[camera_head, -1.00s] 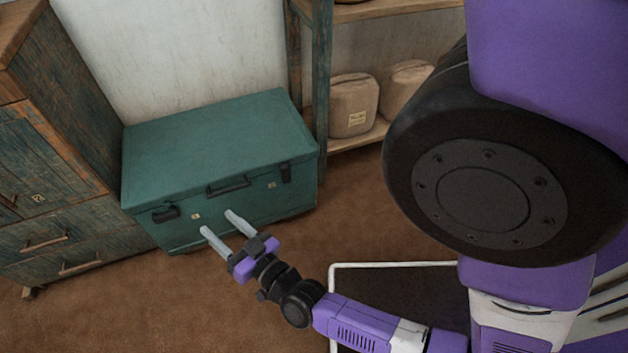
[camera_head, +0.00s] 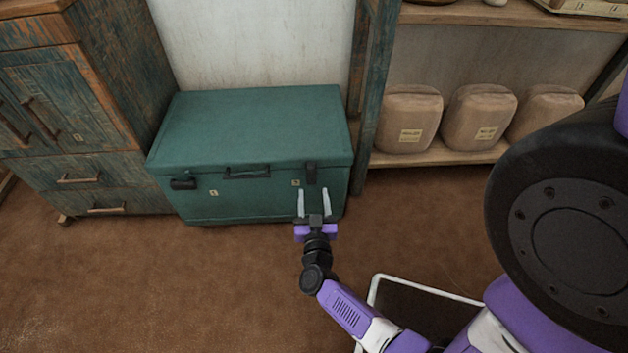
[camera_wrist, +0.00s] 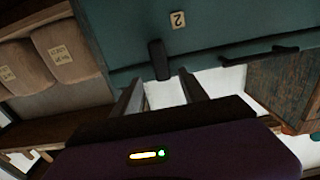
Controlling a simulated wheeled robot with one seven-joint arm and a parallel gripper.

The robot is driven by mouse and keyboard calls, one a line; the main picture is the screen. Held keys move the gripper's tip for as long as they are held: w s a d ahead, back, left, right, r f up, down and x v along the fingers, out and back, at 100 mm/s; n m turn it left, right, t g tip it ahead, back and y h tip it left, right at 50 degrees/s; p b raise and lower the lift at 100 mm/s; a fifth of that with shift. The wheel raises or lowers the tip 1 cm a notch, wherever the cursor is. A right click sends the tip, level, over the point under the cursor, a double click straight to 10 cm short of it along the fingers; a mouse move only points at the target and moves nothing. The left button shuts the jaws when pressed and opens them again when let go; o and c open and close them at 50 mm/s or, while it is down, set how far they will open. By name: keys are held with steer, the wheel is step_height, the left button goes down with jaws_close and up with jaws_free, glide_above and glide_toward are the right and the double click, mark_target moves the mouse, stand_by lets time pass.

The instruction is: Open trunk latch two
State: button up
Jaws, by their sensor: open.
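The green trunk (camera_head: 250,125) stands on the floor with its lid down. Trunk latch two (camera_head: 311,173) is the dark latch at the right of its front, hanging down flat; a label reading "2" (camera_wrist: 177,20) is beside it in the wrist view. The other latch (camera_head: 183,184), at the left, sticks outward. My gripper (camera_head: 313,192) is open and empty, just in front of and below latch two. In the wrist view, latch two (camera_wrist: 158,60) lies between the directions of the two fingertips (camera_wrist: 160,80); I cannot tell whether they touch it.
A dark carry handle (camera_head: 247,173) is at the middle of the trunk front. A weathered wooden cabinet (camera_head: 70,110) stands at the left. A shelf (camera_head: 440,155) with several tan bags stands at the right. The brown floor (camera_head: 200,290) in front is clear.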

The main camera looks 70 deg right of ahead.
mark_target(311, 176)
steer(key=b+x, duration=0.1)
steer(key=x, duration=0.5)
steer(key=shift+w+d+b, duration=0.15)
steer(key=shift+d+b, duration=0.05)
steer(key=shift+b, duration=0.2)
jaws_close()
